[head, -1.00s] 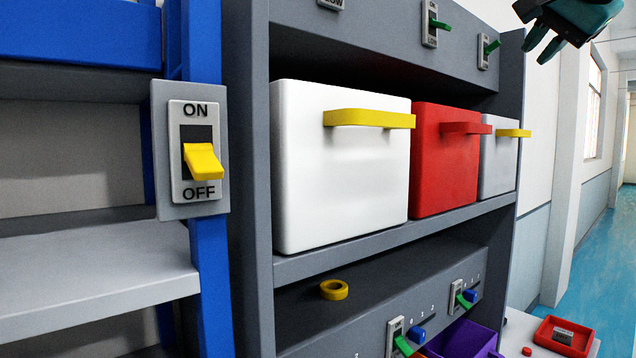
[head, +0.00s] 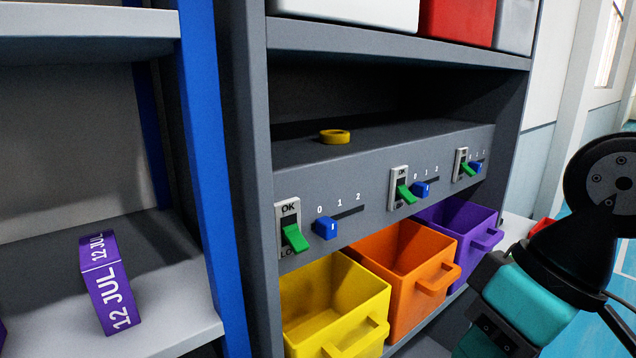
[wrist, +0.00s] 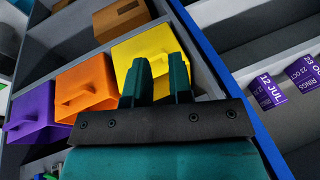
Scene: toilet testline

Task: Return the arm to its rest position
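My arm (head: 537,282) enters the head view at the lower right, in front of the shelf with the coloured bins. Its black joint and teal link show there, but the fingertips do not. In the wrist view my gripper (wrist: 160,66) has two teal fingers a little apart with a gap between them. Nothing is held. The fingers stand in front of the yellow bin (wrist: 146,45); I cannot tell how far off.
The orange bin (head: 408,262) and purple bin (head: 455,222) stand near my arm. Green switches and blue sliders line the panel (head: 365,187) above them. A yellow ring (head: 335,137) lies on the shelf. A purple box (head: 109,290) stands at left.

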